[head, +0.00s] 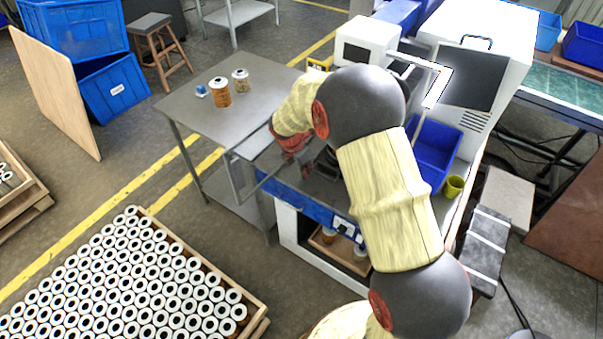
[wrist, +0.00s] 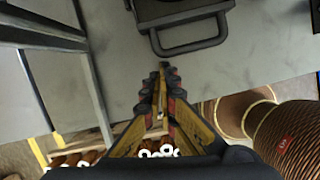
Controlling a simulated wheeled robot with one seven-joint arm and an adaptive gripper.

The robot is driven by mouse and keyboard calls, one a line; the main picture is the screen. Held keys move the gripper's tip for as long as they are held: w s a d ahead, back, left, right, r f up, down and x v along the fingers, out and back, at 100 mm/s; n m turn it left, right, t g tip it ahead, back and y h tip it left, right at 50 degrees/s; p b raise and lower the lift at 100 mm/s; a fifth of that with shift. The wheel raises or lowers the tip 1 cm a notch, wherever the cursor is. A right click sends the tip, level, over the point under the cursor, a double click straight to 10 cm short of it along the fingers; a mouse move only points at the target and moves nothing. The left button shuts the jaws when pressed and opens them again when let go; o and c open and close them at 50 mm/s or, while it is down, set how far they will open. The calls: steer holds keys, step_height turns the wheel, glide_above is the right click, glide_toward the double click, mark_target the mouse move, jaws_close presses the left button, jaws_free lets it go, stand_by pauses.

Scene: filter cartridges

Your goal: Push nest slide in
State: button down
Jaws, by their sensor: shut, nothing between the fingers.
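In the wrist view, my gripper (wrist: 164,72) is shut and empty, its fingertips together. A dark block with a loop handle (wrist: 188,46), which looks like the nest slide, lies just beyond the tips at the top centre. A small gap shows between the tips and the handle bar, and the block's far part is cut off by the picture edge. In the head view, my arm covers most of the blue-fronted machine (head: 318,200), so the slide and my fingertips cannot be made out clearly there.
A metal frame (wrist: 62,40) stands close on the left in the wrist view. A grey table (head: 185,110) with two cartridges (head: 220,92) and a small blue item adjoins the machine. A crate of white-topped cartridges (head: 130,280) lies on the floor. A blue bin (head: 433,152) stands right of my arm.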

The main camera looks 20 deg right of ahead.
mark_target(320, 160)
steer(key=w+d+p, duration=0.1)
steer(key=d, duration=0.1)
steer(key=w+d+p, duration=0.3)
steer(key=d, duration=0.1)
steer(key=shift+w+d+r+p, duration=0.1)
steer(key=shift+w+d+p, duration=0.2)
steer(key=shift+w+d, duration=0.4)
steer(key=shift+d, duration=0.1)
steer(key=shift+a, duration=0.1)
